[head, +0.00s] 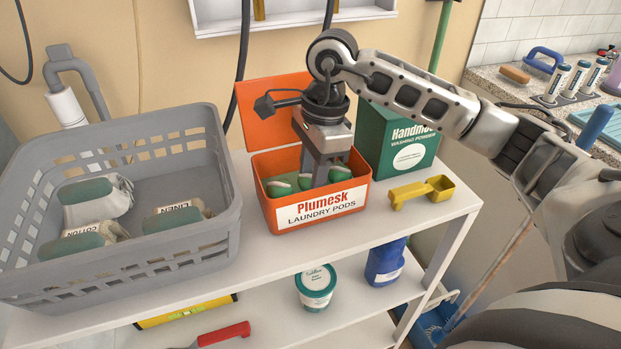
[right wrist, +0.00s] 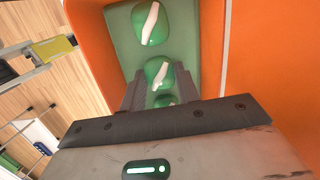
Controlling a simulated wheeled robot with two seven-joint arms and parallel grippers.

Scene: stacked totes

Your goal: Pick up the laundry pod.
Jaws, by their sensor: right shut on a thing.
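Green and white laundry pods lie in an orange box (head: 318,208) labelled Plumesk Laundry Pods, which stands on the white shelf with its lid raised at the back. In the head view one pod (head: 279,187) lies at the left of the box. My right gripper (head: 318,180) reaches down into the box from above. In the right wrist view its fingers are shut on the middle pod (right wrist: 158,72). Another pod (right wrist: 152,24) lies beyond the fingertips, and one more lies nearer the palm, partly hidden. My left gripper is not in view.
A grey basket (head: 226,190) with several bundles stands left of the box. A green washing powder box (head: 369,140) stands behind right, and a yellow scoop (head: 422,191) lies on the shelf at right. A tub (head: 316,287) and a blue container (head: 385,262) stand on the lower shelf.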

